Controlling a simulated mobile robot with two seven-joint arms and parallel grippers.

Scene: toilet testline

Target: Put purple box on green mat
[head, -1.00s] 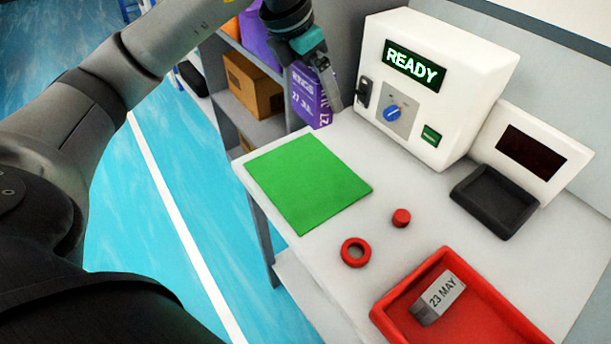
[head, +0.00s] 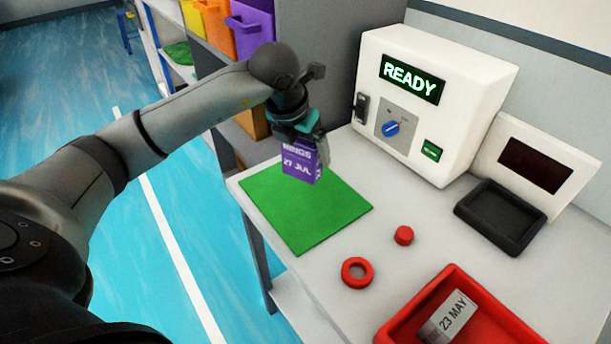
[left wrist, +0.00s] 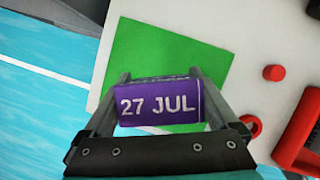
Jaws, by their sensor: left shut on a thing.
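The purple box (head: 301,164) is marked "RINGS 27 JUL". My left gripper (head: 303,142) is shut on it and holds it upright over the far part of the green mat (head: 318,218). I cannot tell for sure whether the box touches the mat. In the left wrist view the purple box (left wrist: 160,104) sits between the two fingers of my left gripper (left wrist: 165,90), with the green mat (left wrist: 170,55) beyond it. The mat lies flat at the left side of the white table. My right gripper is not in view.
A white machine reading "READY" (head: 432,105) stands behind the mat. A red ring (head: 357,272), a red cap (head: 403,236), a red tray (head: 480,318) with a "23 MAY" label and a black tray (head: 500,216) are to the right. Shelves with coloured bins (head: 250,30) are behind.

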